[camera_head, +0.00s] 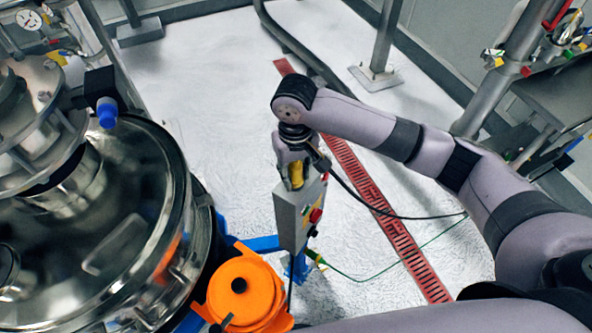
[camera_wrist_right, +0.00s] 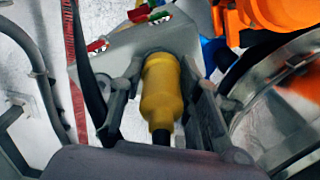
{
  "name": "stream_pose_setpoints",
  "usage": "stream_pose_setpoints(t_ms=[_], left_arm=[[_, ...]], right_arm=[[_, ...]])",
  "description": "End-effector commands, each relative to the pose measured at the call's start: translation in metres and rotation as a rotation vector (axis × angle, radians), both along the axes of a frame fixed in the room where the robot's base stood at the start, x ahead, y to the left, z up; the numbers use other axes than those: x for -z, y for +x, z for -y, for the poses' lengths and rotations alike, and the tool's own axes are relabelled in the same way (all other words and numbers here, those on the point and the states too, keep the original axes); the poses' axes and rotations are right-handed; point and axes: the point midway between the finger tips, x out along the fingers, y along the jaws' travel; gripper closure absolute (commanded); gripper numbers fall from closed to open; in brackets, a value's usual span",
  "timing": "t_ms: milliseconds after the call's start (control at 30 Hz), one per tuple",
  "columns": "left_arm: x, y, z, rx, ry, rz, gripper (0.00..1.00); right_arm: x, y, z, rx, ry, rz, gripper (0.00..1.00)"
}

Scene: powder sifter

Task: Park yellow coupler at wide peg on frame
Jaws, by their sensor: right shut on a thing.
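The yellow coupler (camera_head: 296,174) is between the fingers of my right gripper (camera_head: 293,168), beside the upper part of a grey box. In the right wrist view the coupler (camera_wrist_right: 161,92) is upright in the picture, with a black hose end at its lower end. The fingers of my right gripper (camera_wrist_right: 160,100) are shut on it from both sides. Its far end is at the grey box (camera_wrist_right: 150,38); I cannot tell whether it touches or is fitted there. I cannot make out the wide peg. My left gripper is not in view.
The grey box (camera_head: 289,218) carries red and green parts and stands on a blue frame (camera_head: 262,243). A round steel vessel (camera_head: 120,220) fills the left. An orange motor-like part (camera_head: 245,292) is below the box. A black cable (camera_head: 390,213) trails right over a red floor grate (camera_head: 367,190).

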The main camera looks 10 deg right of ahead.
Motion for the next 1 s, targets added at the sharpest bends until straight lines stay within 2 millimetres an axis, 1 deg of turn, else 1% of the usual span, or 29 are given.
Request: stream_pose_setpoints(t_ms=[267, 300, 600, 900, 1000], left_arm=[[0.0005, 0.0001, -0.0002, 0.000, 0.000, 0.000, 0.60], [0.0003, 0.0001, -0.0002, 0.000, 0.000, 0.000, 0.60], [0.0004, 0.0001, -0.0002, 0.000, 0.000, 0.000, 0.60], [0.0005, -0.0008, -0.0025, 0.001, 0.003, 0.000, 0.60], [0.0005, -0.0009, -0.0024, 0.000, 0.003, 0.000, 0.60]], right_arm=[[0.0042, 0.0002, -0.0001, 0.000, 0.000, 0.001, 1.00], [0.0038, 0.0004, -0.0001, 0.000, 0.000, 0.001, 0.67], [0.0038, 0.0002, -0.0001, 0.000, 0.000, 0.001, 0.47], [0.0035, 0.0001, 0.0000, 0.000, 0.000, 0.000, 0.46], [-0.0023, 0.0005, -0.0002, 0.000, 0.000, 0.001, 0.46]])
